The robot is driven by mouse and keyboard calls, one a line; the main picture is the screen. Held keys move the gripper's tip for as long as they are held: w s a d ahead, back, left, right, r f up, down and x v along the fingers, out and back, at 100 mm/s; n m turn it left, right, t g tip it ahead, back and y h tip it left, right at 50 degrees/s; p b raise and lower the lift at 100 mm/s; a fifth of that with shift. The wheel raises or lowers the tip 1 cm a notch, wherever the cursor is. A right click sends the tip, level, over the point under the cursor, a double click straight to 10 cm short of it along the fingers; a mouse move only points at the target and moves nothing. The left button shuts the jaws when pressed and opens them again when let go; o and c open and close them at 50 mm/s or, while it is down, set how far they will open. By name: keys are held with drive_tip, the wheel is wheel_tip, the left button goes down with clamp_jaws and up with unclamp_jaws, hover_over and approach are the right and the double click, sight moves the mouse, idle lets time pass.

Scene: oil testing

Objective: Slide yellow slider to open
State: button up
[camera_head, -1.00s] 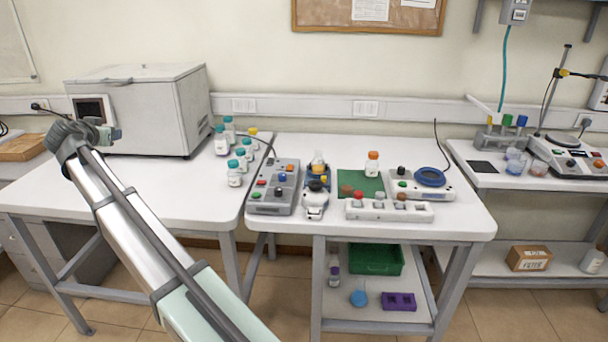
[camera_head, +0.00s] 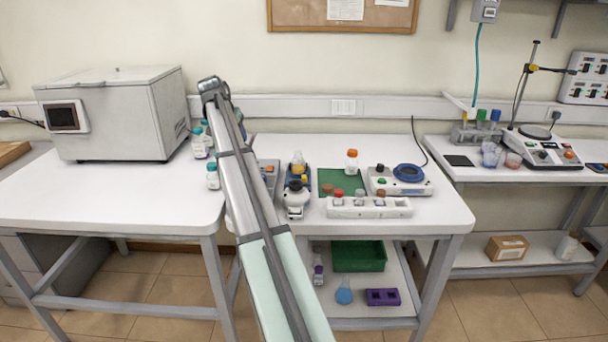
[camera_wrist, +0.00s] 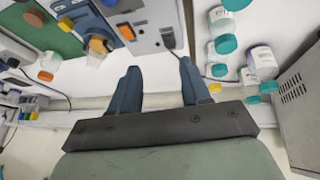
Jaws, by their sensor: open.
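My gripper (camera_wrist: 158,68) is open and empty in the wrist view, its two dark blue fingers spread apart. In the head view this box (camera_head: 269,173) is mostly hidden behind my arm. A small yellow piece (camera_wrist: 215,88) shows beside the right finger, near the wall; I cannot tell whether it is the yellow slider. No slider is clearly recognisable. My gripper is not distinguishable in the head view, where my arm covers that area.
White-and-teal bottles (camera_wrist: 221,47) stand right of the box in the wrist view. A blue-and-white device (camera_head: 296,192), a green mat (camera_head: 346,180) and a white button strip (camera_head: 370,208) are right of my arm. A white chest (camera_head: 115,115) stands left. The left tabletop's front is clear.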

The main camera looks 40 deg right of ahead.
drive_tip(key=s+d+f+g+y, duration=0.1)
drive_tip(key=s+d+g+y, duration=0.1)
drive_tip(key=s+d, duration=0.65)
drive_tip(key=n+y, duration=0.1)
drive_tip(key=y, duration=0.2)
hover_over(304, 176)
wheel_tip(304, 176, down, 15)
drive_tip(key=shift+r, duration=0.2)
clamp_jaws()
drive_tip(key=shift+a, duration=0.1)
